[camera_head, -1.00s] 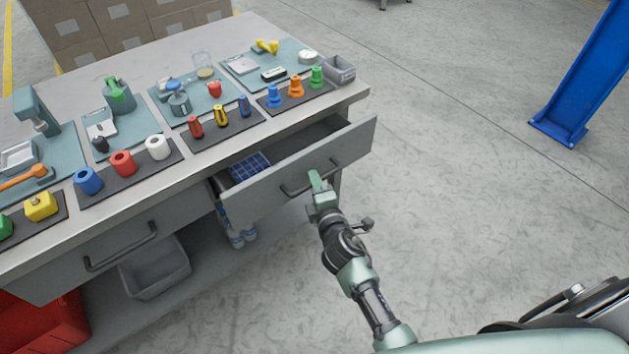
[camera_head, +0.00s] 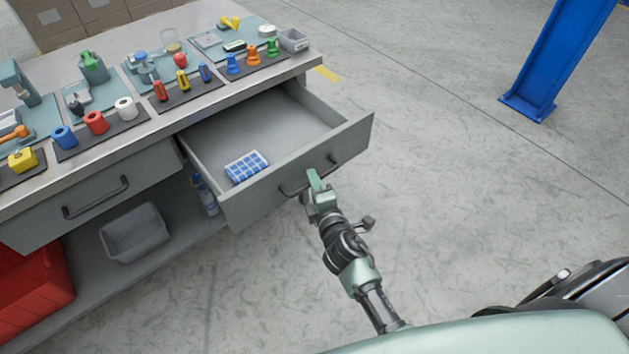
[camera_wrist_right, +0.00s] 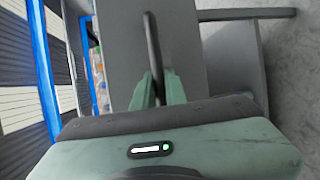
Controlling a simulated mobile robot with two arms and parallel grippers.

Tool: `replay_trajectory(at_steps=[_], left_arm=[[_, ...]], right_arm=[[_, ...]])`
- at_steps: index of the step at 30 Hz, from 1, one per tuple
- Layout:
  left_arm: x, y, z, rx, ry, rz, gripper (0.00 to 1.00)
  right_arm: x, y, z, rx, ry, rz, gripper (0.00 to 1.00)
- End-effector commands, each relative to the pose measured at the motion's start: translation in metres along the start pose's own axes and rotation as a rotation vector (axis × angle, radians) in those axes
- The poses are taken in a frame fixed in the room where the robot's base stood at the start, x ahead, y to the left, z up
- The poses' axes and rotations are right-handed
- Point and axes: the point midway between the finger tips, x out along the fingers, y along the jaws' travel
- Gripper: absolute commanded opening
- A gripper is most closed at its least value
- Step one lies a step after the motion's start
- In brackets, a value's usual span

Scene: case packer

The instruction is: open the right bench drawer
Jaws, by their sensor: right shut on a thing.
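The right bench drawer (camera_head: 298,185) is grey and stands pulled well out from the bench. Its inside shows, with a blue and white gridded item (camera_head: 246,166) lying near its front left. My right gripper (camera_head: 314,183) is at the drawer's dark bar handle (camera_head: 290,191). In the right wrist view the handle (camera_wrist_right: 153,50) runs between the two green fingers (camera_wrist_right: 160,92), which are shut on it. The drawer front (camera_wrist_right: 125,55) fills the middle of that view. My left gripper is not in view.
The bench top (camera_head: 150,128) carries several coloured parts on dark strips and teal mats. A shut left drawer (camera_head: 100,196), a grey bin (camera_head: 135,232) and a red container (camera_head: 35,290) are below. A blue post (camera_head: 555,60) stands at right. The floor right of the drawer is clear.

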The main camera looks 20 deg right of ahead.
Motion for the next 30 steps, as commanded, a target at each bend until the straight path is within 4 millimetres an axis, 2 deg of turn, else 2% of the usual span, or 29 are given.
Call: replay_trajectory(at_steps=[7,8,9,10,20,23,30], left_arm=[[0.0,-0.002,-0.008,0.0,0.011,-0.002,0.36],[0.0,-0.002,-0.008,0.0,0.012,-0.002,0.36],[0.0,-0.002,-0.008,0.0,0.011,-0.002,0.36],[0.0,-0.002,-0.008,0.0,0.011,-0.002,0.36],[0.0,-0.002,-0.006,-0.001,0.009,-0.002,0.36],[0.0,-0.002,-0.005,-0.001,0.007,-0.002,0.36],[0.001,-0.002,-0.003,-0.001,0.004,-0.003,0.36]], right_arm=[[0.0,0.0,-0.001,0.0,0.001,-0.001,0.0],[0.0,0.0,-0.001,0.0,0.001,-0.001,0.21],[0.0,0.0,-0.001,0.0,0.001,-0.001,0.32],[0.0,0.0,-0.001,0.0,0.001,-0.001,0.34],[-0.002,0.0,0.0,0.0,0.0,0.0,0.34],[-0.013,-0.001,-0.001,0.0,0.001,-0.001,0.34],[-0.054,-0.002,0.0,0.001,0.001,-0.002,0.34]])
